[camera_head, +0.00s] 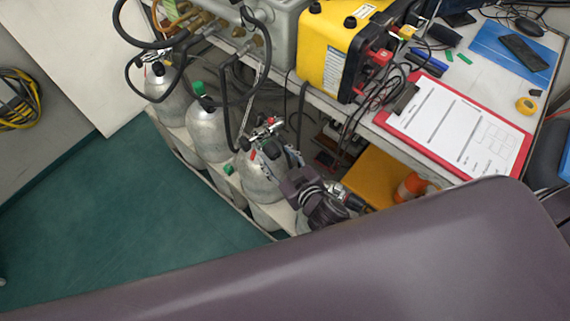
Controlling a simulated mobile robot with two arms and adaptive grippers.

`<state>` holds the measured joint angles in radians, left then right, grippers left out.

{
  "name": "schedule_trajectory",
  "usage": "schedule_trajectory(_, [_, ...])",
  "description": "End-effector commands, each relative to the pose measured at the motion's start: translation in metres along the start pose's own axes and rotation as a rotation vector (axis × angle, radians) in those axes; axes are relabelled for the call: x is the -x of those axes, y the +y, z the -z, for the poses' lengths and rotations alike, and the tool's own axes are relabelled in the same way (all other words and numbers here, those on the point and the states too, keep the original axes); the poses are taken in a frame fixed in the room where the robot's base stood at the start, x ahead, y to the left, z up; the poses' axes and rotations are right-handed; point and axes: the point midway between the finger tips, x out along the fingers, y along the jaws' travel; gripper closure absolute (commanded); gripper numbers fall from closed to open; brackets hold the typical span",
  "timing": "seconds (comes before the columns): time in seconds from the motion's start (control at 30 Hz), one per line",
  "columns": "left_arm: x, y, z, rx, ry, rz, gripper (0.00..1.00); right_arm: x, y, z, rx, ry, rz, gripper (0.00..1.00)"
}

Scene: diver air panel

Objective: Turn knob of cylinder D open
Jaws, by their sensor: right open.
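Several grey gas cylinders stand in a row along the bench, and no letter on them is readable, so I cannot tell which is cylinder D. The far-left cylinder (163,84) has dark valve fittings on top. The middle cylinder (207,133) has a green cap (198,88). My right gripper (282,163) is open at this cylinder's upper right side; contact with a knob cannot be told. My left gripper is out of view.
Black hoses (228,95) loop above the cylinders. A yellow and black unit (330,50) and a red clipboard (388,121) with papers lie on the bench. An orange and white object (410,187) sits on a yellow surface below. Green floor (110,220) is clear at left.

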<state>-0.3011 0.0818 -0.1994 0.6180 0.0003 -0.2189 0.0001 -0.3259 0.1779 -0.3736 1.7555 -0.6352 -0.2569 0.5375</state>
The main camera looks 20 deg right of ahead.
Motion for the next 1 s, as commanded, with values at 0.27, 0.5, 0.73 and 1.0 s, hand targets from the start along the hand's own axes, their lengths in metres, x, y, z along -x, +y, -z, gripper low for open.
schedule_trajectory(0.27, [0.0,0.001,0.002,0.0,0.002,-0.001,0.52,0.056,-0.001,-0.001,-0.001,-0.004,0.001,0.53])
schedule_trajectory(0.5, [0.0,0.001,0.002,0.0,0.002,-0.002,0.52,0.095,-0.001,-0.001,-0.001,-0.003,0.001,0.53])
schedule_trajectory(0.73, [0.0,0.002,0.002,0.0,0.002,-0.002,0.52,0.11,0.0,0.0,0.0,-0.001,0.0,0.53])
schedule_trajectory(1.0, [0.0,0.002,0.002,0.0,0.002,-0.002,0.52,0.11,0.0,0.0,0.001,0.0,0.0,0.53])
